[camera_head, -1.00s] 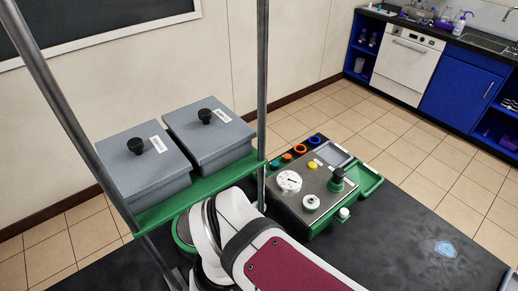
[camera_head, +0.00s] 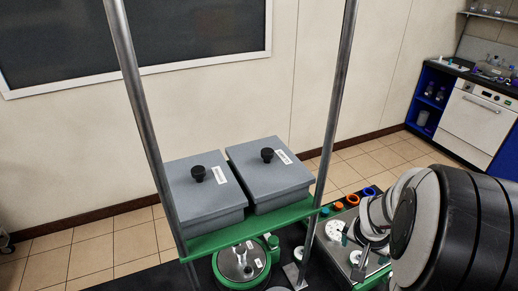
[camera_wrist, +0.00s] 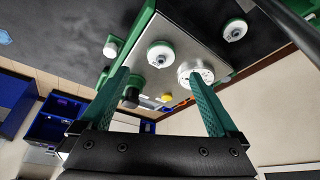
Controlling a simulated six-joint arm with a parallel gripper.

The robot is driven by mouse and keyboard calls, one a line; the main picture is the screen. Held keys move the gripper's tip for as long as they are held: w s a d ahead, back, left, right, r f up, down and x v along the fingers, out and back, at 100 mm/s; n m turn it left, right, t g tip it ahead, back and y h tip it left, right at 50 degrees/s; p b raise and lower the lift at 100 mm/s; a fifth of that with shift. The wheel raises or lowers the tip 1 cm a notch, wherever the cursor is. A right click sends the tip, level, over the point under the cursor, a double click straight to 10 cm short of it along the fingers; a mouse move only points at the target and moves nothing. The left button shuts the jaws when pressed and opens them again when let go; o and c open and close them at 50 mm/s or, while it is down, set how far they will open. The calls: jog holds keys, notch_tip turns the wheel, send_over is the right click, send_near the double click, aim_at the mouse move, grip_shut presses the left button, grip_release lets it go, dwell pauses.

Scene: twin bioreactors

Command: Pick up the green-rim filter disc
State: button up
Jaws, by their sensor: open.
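A small white disc with a green rim (camera_wrist: 235,29) lies on the black bench beside the metal panel, at the upper right of the wrist view. A small pale disc (camera_head: 299,253) near the rack's right post in the head view looks like the same one. My gripper (camera_wrist: 157,76) is open and empty, its two green fingers wide apart. It is over the panel, with the disc beyond and to the right of its right fingertip. In the head view my arm covers much of the panel.
The panel carries a dial gauge (camera_wrist: 195,73) and a white-and-green knob (camera_wrist: 160,54). Orange (camera_head: 338,206) and blue (camera_head: 369,191) rings line its back edge. Two grey lidded boxes (camera_head: 205,205) stand on a green shelf between metal posts (camera_head: 333,110). A round green-based vessel (camera_head: 240,263) sits below.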

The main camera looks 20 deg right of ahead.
aim_at(360, 257)
jog(key=x, duration=0.6)
jog(key=shift+f, duration=0.25)
jog(key=c, duration=1.4)
jog(key=shift+r, duration=0.1)
notch_tip(360, 257, up, 21)
